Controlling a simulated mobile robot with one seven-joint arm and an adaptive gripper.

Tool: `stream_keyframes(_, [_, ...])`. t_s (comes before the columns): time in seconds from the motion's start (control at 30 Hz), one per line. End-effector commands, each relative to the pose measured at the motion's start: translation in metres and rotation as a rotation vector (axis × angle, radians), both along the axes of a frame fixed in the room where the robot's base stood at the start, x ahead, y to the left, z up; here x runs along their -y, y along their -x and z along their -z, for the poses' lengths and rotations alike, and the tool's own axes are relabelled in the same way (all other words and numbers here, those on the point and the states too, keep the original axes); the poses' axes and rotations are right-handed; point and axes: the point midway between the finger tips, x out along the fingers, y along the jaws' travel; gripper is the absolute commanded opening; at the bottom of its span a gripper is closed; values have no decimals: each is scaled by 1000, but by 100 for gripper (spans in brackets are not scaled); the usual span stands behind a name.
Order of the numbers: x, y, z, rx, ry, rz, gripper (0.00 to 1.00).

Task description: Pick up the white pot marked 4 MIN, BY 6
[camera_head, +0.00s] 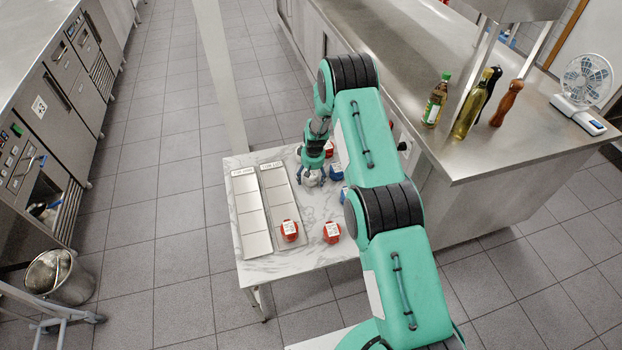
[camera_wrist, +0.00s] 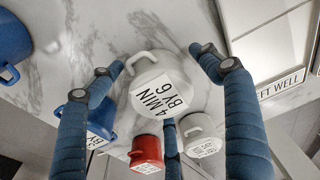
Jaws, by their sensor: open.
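The white pot marked 4 MIN, BY 6 (camera_wrist: 145,62) stands in the middle of the wrist view, its label facing the camera and a handle showing at its top. My gripper (camera_wrist: 163,78) is open, with its blue fingers spread around this pot: one on the left, one on the right, and one partly hidden below it. I cannot tell whether any finger touches the pot. In the head view my gripper (camera_head: 313,172) is low over the marble table, with a white pot (camera_head: 312,181) mostly hidden beneath it.
A second white pot (camera_wrist: 203,142), a red pot (camera_wrist: 147,151) and blue pots (camera_wrist: 14,40) stand close by. A steel counter (camera_head: 440,120) with bottles borders the right.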

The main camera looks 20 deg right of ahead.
Motion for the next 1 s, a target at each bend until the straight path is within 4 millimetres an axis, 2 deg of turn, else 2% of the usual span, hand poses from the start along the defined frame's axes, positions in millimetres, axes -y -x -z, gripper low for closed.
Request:
stream_keyframes(0.33, [0, 0, 0, 0, 0, 0, 78])
stream_keyframes(0.37, [0, 0, 0, 0, 0, 0, 76])
stream_keyframes(0.63, [0, 0, 0, 0, 0, 0, 22])
stream_keyframes(1.0, [0, 0, -3, 1, 0, 0, 20])
